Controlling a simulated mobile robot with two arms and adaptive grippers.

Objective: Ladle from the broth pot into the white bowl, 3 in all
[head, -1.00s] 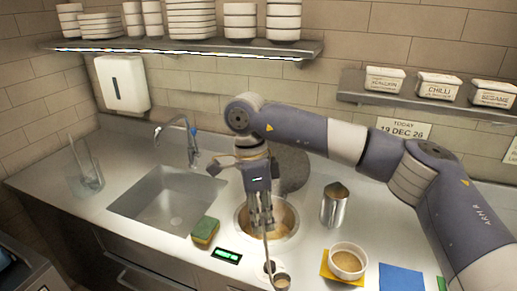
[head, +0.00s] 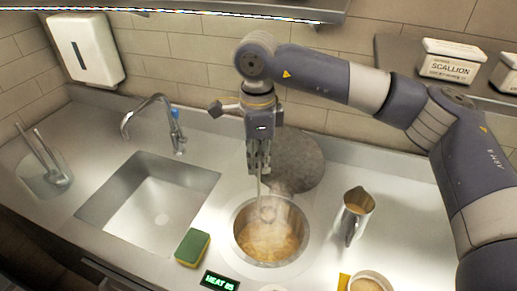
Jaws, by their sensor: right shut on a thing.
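The broth pot (head: 238,236) is a round well sunk in the counter, with steaming orange-brown broth. My right gripper (head: 259,172) hangs over the pot's far side, shut on the upright handle of a ladle (head: 262,192). The ladle's cup is low over or in the broth; steam blurs which. My left gripper is out of view.
A green-yellow sponge (head: 192,247), a heat display (head: 219,281) and a sink (head: 150,205) are to the left. The counter right of the jug is clear.

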